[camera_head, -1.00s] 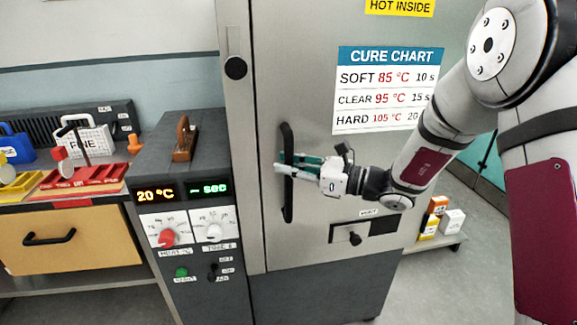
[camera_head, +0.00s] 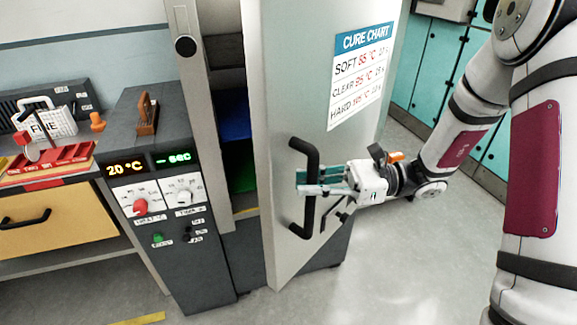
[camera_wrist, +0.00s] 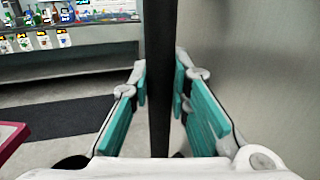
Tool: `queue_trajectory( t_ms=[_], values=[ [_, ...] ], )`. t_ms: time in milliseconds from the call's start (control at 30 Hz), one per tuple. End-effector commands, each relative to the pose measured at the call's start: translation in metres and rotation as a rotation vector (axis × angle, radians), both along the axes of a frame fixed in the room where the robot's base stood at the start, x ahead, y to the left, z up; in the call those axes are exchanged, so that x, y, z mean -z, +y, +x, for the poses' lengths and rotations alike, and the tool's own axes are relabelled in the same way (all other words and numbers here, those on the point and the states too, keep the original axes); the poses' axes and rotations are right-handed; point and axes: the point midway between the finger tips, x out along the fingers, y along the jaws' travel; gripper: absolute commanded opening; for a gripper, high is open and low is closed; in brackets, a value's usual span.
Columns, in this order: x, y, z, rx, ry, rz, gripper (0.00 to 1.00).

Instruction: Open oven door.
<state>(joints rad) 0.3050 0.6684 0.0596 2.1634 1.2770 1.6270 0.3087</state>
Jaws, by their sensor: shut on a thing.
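The oven door (camera_head: 290,110) is a tall grey metal panel with a cure chart on it. It stands partly open, swung out from the oven frame (camera_head: 200,100) on its left side. A black vertical bar handle (camera_head: 308,222) is on the door's left part. My gripper (camera_head: 303,182) is shut on this handle, coming from the right. In the wrist view, the handle (camera_wrist: 160,60) runs upright between the two teal-padded fingers (camera_wrist: 160,95). The oven's inside shows as a dark gap with blue and green surfaces (camera_head: 235,125).
A control box (camera_head: 165,215) with a 20 °C display and knobs stands left of the oven. A bench with a yellow drawer (camera_head: 50,220) is at far left. Teal cabinets (camera_head: 415,60) stand behind at right. The floor (camera_head: 410,280) in front of the door is clear.

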Motion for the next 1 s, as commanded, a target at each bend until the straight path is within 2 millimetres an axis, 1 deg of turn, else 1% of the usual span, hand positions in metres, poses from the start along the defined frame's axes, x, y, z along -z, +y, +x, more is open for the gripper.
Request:
queue_trajectory(
  t_ms=[33,100,200,600,633,700,1000],
  values=[
    [-0.001,-0.007,-0.004,0.005,0.001,-0.001,0.00],
    [-0.001,-0.013,-0.009,0.004,0.001,-0.001,0.00],
    [0.000,-0.018,-0.012,0.004,0.000,0.000,0.00],
    [0.000,-0.020,-0.013,0.004,-0.001,-0.001,0.00],
    [0.001,-0.020,-0.013,0.004,-0.001,-0.001,0.24],
    [0.000,-0.020,-0.013,0.004,-0.001,-0.001,0.38],
    [0.000,-0.020,-0.013,0.003,-0.001,-0.001,0.38]
  ],
)
